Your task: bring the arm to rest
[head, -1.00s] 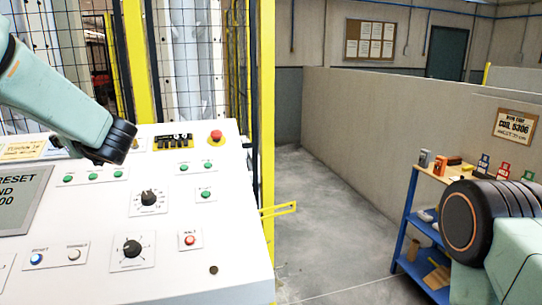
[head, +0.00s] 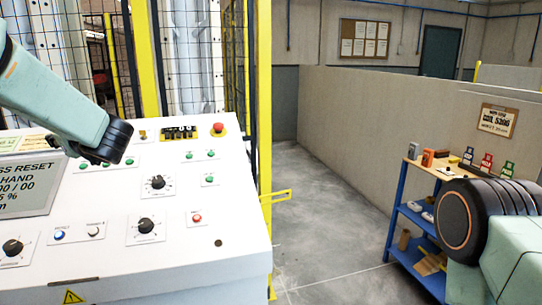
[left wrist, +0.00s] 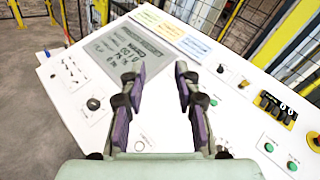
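My left arm reaches in from the left in the head view, over the upper left of a white control panel (head: 110,205). My left gripper (left wrist: 160,85) shows in the left wrist view with its two fingers apart and nothing between them. It hovers above the panel near the grey display screen (left wrist: 118,48). The screen also shows at the left edge of the head view. My right arm shows at the lower right of the head view as a dark joint and a pale green link. My right gripper is not in view.
The panel carries knobs, green buttons and a red emergency button (head: 218,129). A yellow-framed mesh fence (head: 263,110) stands behind it. A blue shelf cart (head: 408,215) with several small items stands at right, by a low wall (head: 385,130). Grey floor (head: 320,215) lies open between.

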